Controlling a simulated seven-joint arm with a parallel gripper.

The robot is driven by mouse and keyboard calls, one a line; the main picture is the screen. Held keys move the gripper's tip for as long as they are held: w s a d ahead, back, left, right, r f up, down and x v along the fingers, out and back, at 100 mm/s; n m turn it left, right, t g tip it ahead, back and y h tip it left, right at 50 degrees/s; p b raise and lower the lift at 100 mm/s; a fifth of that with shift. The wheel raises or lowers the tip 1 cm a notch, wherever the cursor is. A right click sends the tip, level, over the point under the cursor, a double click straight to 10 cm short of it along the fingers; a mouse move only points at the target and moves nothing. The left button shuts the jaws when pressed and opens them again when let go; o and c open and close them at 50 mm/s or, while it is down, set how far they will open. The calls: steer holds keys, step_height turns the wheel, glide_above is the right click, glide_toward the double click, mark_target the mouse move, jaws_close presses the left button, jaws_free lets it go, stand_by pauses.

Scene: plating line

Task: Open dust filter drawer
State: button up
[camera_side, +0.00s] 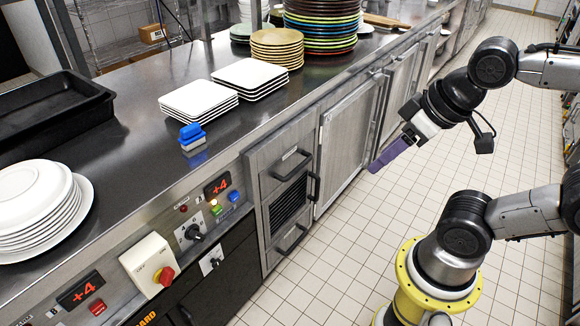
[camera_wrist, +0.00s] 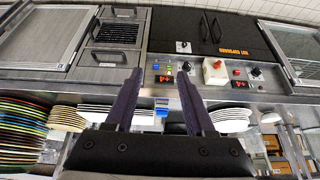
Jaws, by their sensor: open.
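A steel drawer unit is set in the counter front in the side view. A dark slatted vent panel (camera_side: 289,206) sits in its middle, with a dark bar handle (camera_side: 293,165) above and another handle (camera_side: 292,239) below. The fronts look flush, so the drawers appear closed. I cannot tell which front is the dust filter drawer. The slatted panel also shows upside down at upper left in the wrist view (camera_wrist: 116,34). My gripper (camera_side: 388,157) has purple fingers, open and empty, in the air right of the unit, touching nothing. Its fingers also show in the wrist view (camera_wrist: 158,80).
Steel cabinet doors (camera_side: 349,143) with handles stand right of the unit. A control panel with a knob (camera_side: 195,232) and a red-and-white switch box (camera_side: 150,265) is to the left. Plates (camera_side: 199,98) and a blue item (camera_side: 191,133) stand on the counter. The tiled floor (camera_side: 340,240) is clear.

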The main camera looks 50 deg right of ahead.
steer(key=w+r+m+t, duration=0.2)
steer(key=w+r+m, duration=0.5)
steer(key=w, duration=0.5)
steer(key=w+d+m, duration=0.3)
steer(key=w+d, duration=0.2)
steer(key=w, duration=0.5)
steer(key=m+g, duration=0.5)
steer(key=m, duration=0.3)
glide_above(299, 166)
steer(key=s, duration=0.3)
steer(key=s+f+x, duration=0.1)
steer(key=s+x, duration=0.3)
steer(key=x, duration=1.2)
steer(key=s+f+x, duration=0.1)
steer(key=s+x, duration=0.2)
steer(key=x, duration=2.5)
steer(key=shift+s+a+f, duration=0.1)
steer(key=shift+a+f, duration=0.05)
steer(key=shift+f, duration=0.05)
